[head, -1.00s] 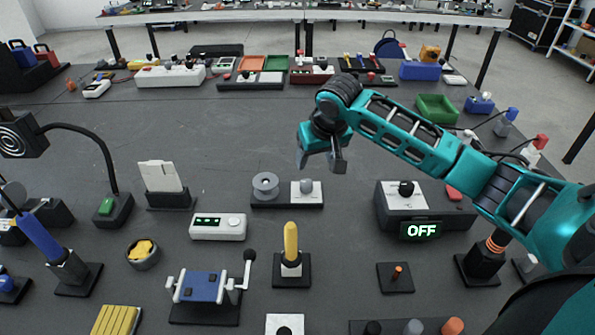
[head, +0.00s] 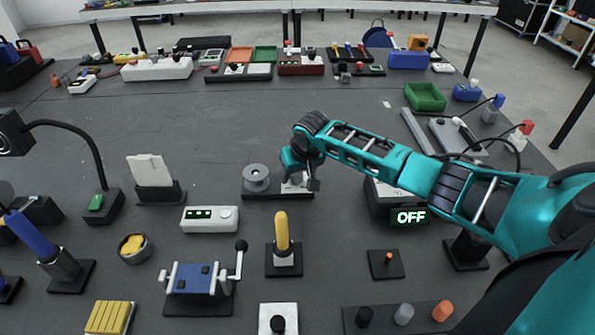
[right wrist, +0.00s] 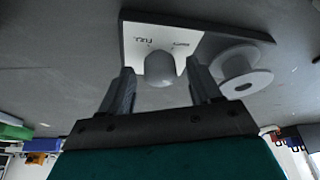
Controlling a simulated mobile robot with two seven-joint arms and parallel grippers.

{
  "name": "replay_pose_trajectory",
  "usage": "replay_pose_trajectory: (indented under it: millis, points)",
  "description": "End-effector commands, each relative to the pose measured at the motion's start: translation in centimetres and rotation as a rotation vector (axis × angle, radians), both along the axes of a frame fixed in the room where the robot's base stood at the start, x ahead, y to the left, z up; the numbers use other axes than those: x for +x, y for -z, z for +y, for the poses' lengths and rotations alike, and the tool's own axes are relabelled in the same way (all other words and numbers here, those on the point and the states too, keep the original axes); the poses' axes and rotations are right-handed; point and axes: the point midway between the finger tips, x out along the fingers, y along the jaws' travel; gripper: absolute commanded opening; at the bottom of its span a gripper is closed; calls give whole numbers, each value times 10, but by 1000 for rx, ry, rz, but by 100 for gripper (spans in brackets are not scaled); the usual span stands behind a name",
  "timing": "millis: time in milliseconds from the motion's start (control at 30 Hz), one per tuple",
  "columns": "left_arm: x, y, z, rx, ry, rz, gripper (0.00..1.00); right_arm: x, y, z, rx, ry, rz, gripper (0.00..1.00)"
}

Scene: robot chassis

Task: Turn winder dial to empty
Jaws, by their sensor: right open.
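The winder (head: 262,193) is a dark base with a grey spool (head: 256,177) and a white plate with a round grey dial. In the right wrist view the dial (right wrist: 160,69) sits between the fingertips of my open right gripper (right wrist: 161,85), with gaps visible beside it. The white plate (right wrist: 133,47) has two small upside-down labels; the left one seems to read FULL. The spool (right wrist: 240,72) shows to the right. In the head view my right gripper (head: 300,183) is at the winder's right end and mostly hides the dial. My left gripper is not in view.
A box with an OFF display (head: 412,216) stands right of the winder, under my right arm. A white device with green lights (head: 210,218) and a yellow-handled lever (head: 282,232) stand in front. Bare tabletop lies behind the winder.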

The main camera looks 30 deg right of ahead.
Motion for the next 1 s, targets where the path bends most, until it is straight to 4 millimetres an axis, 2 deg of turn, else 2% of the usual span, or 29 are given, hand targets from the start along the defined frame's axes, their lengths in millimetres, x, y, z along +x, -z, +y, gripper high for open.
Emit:
replay_pose_trajectory:
  millis: [200,767,1000]
  points:
    - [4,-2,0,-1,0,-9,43,0,0,0,0,0,0,61]
    - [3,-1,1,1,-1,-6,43,0,0,0,0,0,1,7]
    - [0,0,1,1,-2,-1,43,0,0,0,0,-18,1,7]
